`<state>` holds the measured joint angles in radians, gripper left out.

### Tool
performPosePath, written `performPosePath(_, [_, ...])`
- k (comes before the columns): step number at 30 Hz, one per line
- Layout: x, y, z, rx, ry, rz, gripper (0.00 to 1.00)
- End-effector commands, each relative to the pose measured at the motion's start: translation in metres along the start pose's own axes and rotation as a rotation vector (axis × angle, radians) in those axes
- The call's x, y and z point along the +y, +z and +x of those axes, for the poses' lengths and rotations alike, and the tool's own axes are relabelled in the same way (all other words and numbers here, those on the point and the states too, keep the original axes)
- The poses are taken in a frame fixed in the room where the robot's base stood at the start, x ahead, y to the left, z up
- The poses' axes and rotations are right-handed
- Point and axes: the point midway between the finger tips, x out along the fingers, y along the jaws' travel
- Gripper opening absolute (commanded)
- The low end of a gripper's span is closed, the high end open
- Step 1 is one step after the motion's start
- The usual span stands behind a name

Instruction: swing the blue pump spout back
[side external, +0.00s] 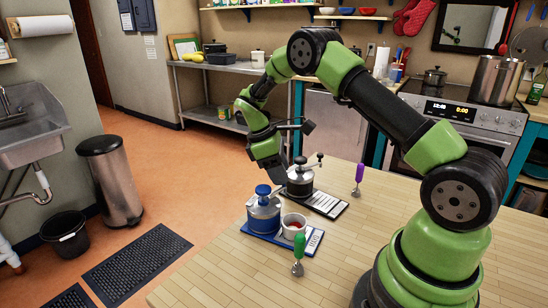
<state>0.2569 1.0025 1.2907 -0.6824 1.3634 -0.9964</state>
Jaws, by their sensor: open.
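My gripper (276,183) is open, pointing down just above and behind the blue pump, close to the black pump. I see no contact with the blue pump; the fingertips are partly unclear.
A green-handled tool (298,256) stands in front of the cup. A purple-handled tool (359,175) stands right of the black mat. The wooden table (230,280) is clear at the front left. A stove (455,115) and shelves are behind.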

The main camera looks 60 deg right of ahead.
Motion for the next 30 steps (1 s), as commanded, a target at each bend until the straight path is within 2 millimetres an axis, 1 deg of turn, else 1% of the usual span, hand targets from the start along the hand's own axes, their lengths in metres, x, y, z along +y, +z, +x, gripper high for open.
performPosePath(6, [0.000,-0.001,-0.044,0.007,0.005,0.001,0.46])
performPosePath(9, [0.000,-0.001,-0.061,0.006,0.005,0.000,0.46])
performPosePath(12, [0.000,-0.001,-0.075,0.004,0.003,0.000,0.46])
performPosePath(18, [0.000,0.000,-0.089,0.002,0.001,0.000,0.46])
performPosePath(28, [-0.001,0.000,-0.091,0.002,0.000,0.000,0.46])
performPosePath(30, [-0.002,0.001,-0.093,0.009,0.002,0.005,0.46])
